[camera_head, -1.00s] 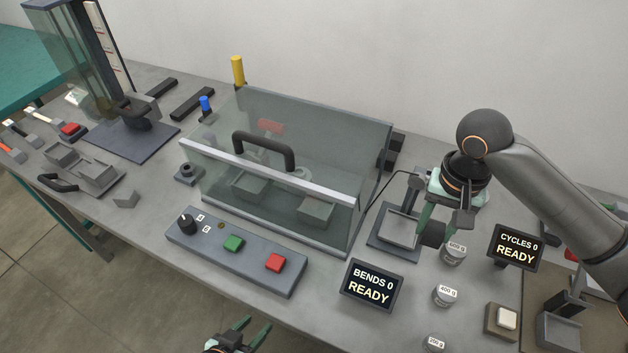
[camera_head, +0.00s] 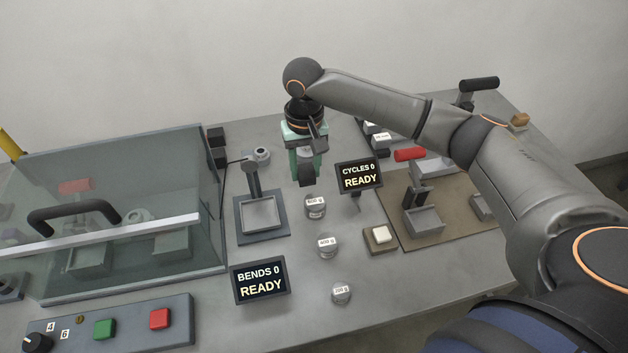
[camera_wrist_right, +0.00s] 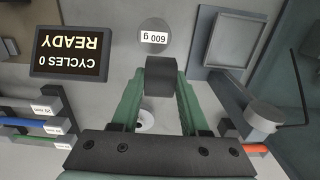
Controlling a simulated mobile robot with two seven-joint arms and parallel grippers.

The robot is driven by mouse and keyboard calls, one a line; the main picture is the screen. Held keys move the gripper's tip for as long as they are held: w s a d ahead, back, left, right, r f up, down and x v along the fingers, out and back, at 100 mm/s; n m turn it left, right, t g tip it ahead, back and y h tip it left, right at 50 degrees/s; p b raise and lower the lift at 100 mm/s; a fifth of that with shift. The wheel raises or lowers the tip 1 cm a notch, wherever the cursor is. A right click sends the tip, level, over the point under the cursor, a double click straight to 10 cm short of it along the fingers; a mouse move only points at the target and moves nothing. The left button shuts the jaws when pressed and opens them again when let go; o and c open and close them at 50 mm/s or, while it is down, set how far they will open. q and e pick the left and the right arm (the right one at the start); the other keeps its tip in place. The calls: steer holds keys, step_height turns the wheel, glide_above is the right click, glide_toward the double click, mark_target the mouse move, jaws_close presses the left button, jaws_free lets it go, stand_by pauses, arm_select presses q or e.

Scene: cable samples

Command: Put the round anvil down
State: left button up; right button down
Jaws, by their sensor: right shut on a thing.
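A short dark cylinder, which I take to be the round anvil (camera_head: 306,178), is held in my right gripper (camera_head: 305,168). The right wrist view shows the dark anvil (camera_wrist_right: 159,77) between the green fingertips of my right gripper (camera_wrist_right: 160,82), which is shut on it. It hangs over the table between the 600 g weight and the back of the table. Its height above the table is hard to judge. A pale ring (camera_wrist_right: 146,120) on the table shows between the fingers, partly covered by the gripper. My left gripper is out of view.
The CYCLES display (camera_head: 359,176) stands just right of my right gripper. The 600 g weight (camera_head: 315,208) is in front of it. A dark stand with a square tray (camera_head: 262,214) is to the left. Racks with labels (camera_head: 376,140) lie behind right.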

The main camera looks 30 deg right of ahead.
mark_target(315, 191)
steer(key=d+f, duration=0.1)
steer(key=w+d+f, duration=0.1)
steer(key=f, duration=0.1)
steer(key=shift+w+d+f, duration=0.1)
steer(key=shift+d+f, duration=0.2)
steer(key=shift+w+d+f, duration=0.1)
steer(key=shift+d+f, duration=0.05)
steer(key=shift+f, duration=0.8)
steer(key=shift+d+f, duration=0.1)
steer(key=shift+f, duration=0.8)
steer(key=shift+f, duration=0.1)
steer(key=c, duration=0.7)
jaws_free()
